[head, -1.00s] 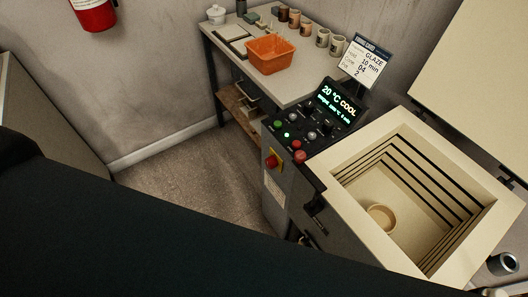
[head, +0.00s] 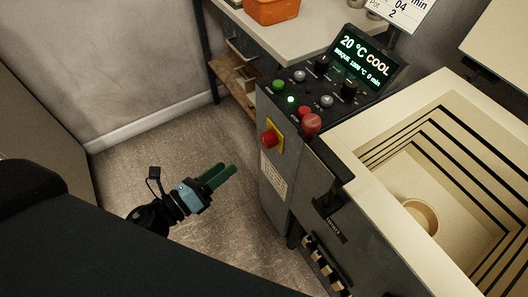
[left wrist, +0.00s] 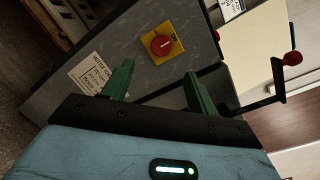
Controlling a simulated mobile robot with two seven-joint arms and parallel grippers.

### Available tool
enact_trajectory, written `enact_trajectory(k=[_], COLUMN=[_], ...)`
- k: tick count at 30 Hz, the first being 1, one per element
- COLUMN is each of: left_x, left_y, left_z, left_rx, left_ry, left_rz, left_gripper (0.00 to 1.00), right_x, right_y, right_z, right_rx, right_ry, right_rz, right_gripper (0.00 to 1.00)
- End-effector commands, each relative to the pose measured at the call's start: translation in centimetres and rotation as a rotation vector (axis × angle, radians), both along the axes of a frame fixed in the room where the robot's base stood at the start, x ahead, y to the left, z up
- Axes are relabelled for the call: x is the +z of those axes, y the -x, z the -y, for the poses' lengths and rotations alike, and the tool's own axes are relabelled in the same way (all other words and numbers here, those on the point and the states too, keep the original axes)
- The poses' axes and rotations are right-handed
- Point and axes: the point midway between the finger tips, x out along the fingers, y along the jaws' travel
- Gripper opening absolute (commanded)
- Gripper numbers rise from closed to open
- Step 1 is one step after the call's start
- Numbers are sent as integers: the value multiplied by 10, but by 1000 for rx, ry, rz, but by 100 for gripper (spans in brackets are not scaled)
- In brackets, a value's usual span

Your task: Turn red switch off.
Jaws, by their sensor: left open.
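The red switch (head: 269,138) is a red rotary knob on a yellow plate, on the side of the kiln's dark control cabinet. In the left wrist view the red switch (left wrist: 161,45) shows face-on, with a pale line across the knob. My left gripper (head: 226,171) is to the left of the cabinet in the head view, green fingers pointing towards it. In the left wrist view its two fingers (left wrist: 157,82) are apart and empty, with the switch beyond the gap between them. The gripper does not touch the switch. My right gripper is not in view.
The control panel has a lit display (head: 363,58) reading 20 °C COOL and a red button (head: 311,123). The open kiln (head: 350,140) holds a bowl (head: 420,214). A table (head: 310,35) bears an orange basket (head: 272,8). The floor (head: 150,165) left of the cabinet is clear.

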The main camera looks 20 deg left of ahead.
Motion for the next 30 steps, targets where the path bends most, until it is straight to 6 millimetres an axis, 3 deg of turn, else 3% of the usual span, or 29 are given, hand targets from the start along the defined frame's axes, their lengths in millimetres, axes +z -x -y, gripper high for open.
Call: enact_trajectory(k=[1, 3, 9, 20, 30], left_x=[-8, -8, -7, -4, -3], left_y=[-12, -25, -46, -54, -91], left_z=[3, 6, 11, 14, 44], left_rx=[-43, -95, -178, -193, -191], left_ry=[-127, -297, -602, -669, -665], left_rz=[85, 198, 395, 438, 438], left_gripper=[58, 58, 58, 58, 58], right_x=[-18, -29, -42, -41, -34], right_y=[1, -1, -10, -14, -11], right_z=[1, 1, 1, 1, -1], right_rx=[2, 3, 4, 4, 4], right_ry=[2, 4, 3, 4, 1], right_rz=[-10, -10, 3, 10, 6], right_gripper=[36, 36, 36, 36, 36])
